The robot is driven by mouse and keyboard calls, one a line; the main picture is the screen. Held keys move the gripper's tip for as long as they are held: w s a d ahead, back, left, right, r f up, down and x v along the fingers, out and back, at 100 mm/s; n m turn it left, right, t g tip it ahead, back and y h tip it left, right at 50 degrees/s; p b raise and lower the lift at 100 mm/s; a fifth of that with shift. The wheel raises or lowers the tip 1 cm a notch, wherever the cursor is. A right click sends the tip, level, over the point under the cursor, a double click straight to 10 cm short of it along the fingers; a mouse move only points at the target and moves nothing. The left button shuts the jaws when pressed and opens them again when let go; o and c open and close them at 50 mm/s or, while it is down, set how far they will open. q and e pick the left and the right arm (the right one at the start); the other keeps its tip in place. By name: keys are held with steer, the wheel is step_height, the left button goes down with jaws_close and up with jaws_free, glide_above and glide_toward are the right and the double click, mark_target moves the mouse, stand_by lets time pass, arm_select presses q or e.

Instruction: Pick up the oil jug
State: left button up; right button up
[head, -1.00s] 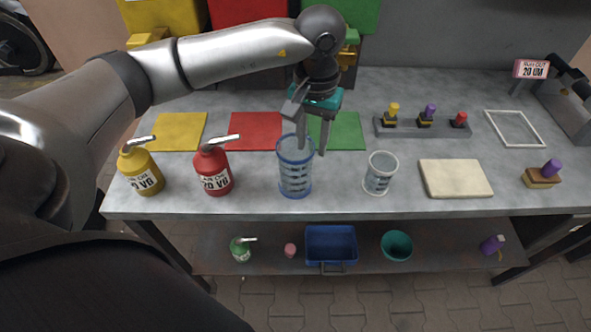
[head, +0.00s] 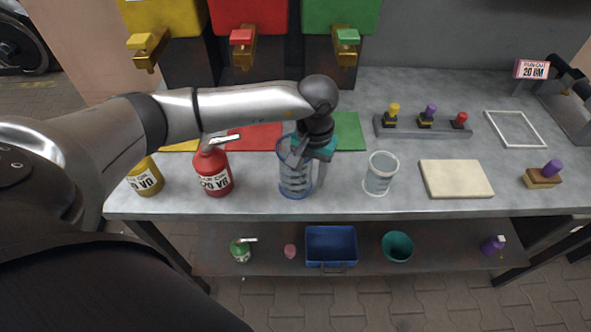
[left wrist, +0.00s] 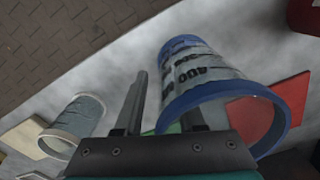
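The oil jug, a clear measuring jug with blue rim and base (head: 295,178), stands upright near the bench's front edge. It also fills the centre-right of the left wrist view (left wrist: 200,75), its rim towards the camera. My left gripper (head: 310,170) is at the jug's upper right side, fingers pointing down. The fingers are apart: one shows outside the jug on its right, the other at or inside the rim. In the left wrist view my left gripper (left wrist: 163,100) shows a gap between the fingers with the jug's wall beside it. Contact cannot be told. My right gripper is not in view.
A red oil can (head: 215,172) and a yellow one (head: 146,178) stand left of the jug. A smaller clear cup (head: 380,173) stands close on the right, then a beige board (head: 456,178). Dispensers with taps (head: 245,45) line the back. A lower shelf holds a blue bin (head: 331,245).

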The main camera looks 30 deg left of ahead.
arm_select(q)
steer(key=shift+c, duration=0.3)
jaws_close()
steer(key=shift+r, duration=0.1)
stand_by(0.9)
